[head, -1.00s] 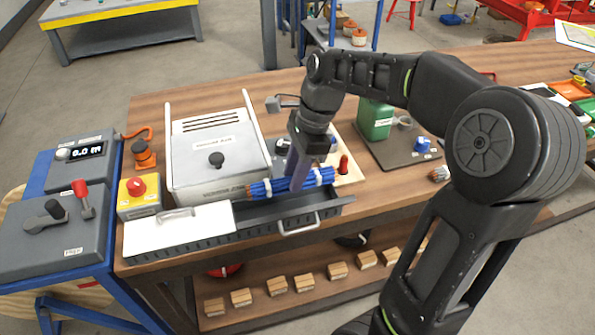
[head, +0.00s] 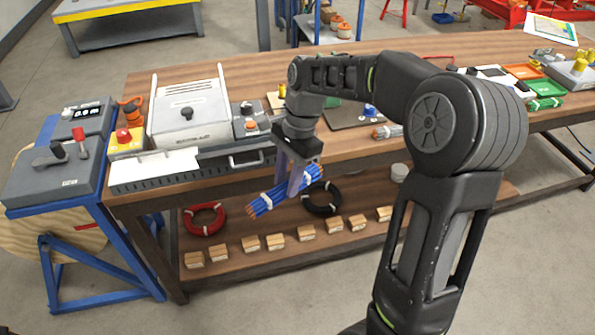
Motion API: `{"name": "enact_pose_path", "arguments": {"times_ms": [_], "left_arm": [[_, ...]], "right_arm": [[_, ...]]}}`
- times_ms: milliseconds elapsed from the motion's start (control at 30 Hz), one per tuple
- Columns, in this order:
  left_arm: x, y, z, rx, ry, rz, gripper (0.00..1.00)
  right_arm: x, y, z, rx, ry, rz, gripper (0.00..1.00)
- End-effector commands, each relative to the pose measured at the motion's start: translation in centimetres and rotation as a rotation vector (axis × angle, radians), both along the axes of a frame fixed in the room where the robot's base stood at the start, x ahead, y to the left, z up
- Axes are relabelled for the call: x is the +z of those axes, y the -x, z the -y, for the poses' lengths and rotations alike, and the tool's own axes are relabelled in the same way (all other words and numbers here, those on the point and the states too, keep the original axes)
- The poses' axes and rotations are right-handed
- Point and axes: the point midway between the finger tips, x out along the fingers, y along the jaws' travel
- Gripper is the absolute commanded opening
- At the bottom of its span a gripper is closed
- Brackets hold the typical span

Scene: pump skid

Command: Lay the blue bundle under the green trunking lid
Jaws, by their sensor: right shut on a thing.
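My right gripper (head: 297,172) is shut on the blue bundle (head: 285,192), a sheaf of blue cables with white ties. The bundle hangs tilted in front of the bench edge, lower than the bench top, with its right end higher. A grey slotted trunking (head: 195,178) runs along the bench's front edge. A white lid (head: 153,170) covers its left part; the right part, with a handle, looks dark and open. I see no green lid on the trunking. My left gripper is out of view.
A white-grey machine cover (head: 188,115) stands behind the trunking, with a yellow emergency-stop box (head: 126,142) to its left. The shelf below holds a red coil (head: 204,219), a black coil (head: 321,199) and several wooden blocks. Green and orange trays (head: 545,88) lie far right.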

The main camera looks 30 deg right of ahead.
Motion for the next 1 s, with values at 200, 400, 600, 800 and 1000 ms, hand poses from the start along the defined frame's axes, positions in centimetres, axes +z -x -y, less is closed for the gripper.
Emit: {"name": "enact_pose_path", "arguments": {"times_ms": [200, 400, 600, 800, 1000], "left_arm": [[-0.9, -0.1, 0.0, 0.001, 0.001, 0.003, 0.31], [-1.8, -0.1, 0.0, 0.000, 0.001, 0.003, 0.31], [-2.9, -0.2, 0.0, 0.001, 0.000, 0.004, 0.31], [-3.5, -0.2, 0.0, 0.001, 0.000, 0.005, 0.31], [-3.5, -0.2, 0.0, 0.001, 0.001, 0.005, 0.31]], "right_arm": [[-4.8, -1.6, -1.9, 0.298, 0.008, -0.008, 0.00], [-9.9, -2.9, -4.1, 0.626, 0.008, -0.012, 0.00], [-16.9, -3.7, -7.4, 1.051, 0.002, -0.019, 0.00], [-22.1, -3.8, -10.1, 1.404, -0.007, -0.019, 0.00], [-23.1, -3.8, -10.6, 1.486, -0.010, -0.016, 0.00]]}}
